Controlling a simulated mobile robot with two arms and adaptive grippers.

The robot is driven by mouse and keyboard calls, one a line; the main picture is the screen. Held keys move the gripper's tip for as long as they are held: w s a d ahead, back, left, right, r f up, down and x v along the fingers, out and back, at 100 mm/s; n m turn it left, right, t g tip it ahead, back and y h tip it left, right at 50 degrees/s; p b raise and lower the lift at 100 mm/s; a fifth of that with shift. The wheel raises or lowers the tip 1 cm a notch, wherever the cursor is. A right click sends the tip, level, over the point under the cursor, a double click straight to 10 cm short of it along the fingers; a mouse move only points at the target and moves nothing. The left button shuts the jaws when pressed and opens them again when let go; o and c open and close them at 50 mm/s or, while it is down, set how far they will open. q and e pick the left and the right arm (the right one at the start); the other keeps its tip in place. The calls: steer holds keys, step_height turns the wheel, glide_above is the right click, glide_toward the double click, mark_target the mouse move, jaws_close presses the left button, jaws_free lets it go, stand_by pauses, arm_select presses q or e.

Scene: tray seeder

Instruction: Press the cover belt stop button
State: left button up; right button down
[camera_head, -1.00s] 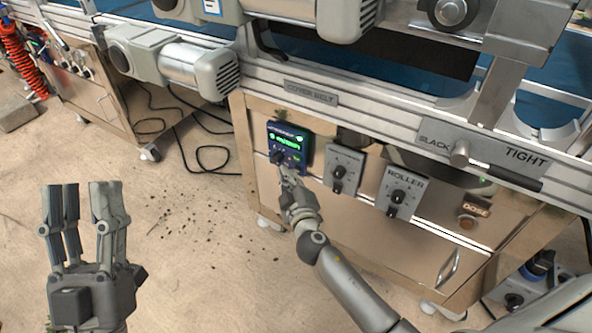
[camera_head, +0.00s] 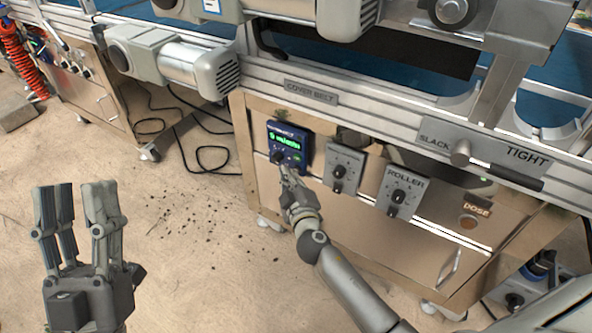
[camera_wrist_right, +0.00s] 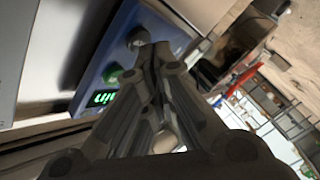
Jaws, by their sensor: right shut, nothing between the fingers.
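The blue cover belt control box (camera_head: 299,139), with a lit green display (camera_head: 285,140), is mounted on the metal cabinet below the COVER BELT label (camera_head: 311,92). A dark knob (camera_head: 277,157) is on its lower left. My right gripper (camera_head: 287,170) is shut and empty, its fingertips at the lower part of the box face. In the right wrist view, the closed fingertips (camera_wrist_right: 153,50) overlap the blue box (camera_wrist_right: 172,30) beside a round knob (camera_wrist_right: 137,38). The stop button cannot be made out; the fingers may cover it. My left gripper (camera_head: 75,188) is open and empty, away from the cabinet.
Grey knob boxes (camera_head: 344,168), one labelled ROLLER (camera_head: 405,183), sit right of the blue box. A DOSE button (camera_head: 468,221) is further right. The conveyor rail (camera_head: 390,122) and motor (camera_head: 190,68) are above.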

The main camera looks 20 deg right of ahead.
arm_select(q)
steer(key=shift+s+r+t, duration=0.3)
steer(key=shift+s, duration=0.05)
arm_select(e)
steer(key=shift+s+a, duration=0.15)
steer(key=shift+a, duration=0.05)
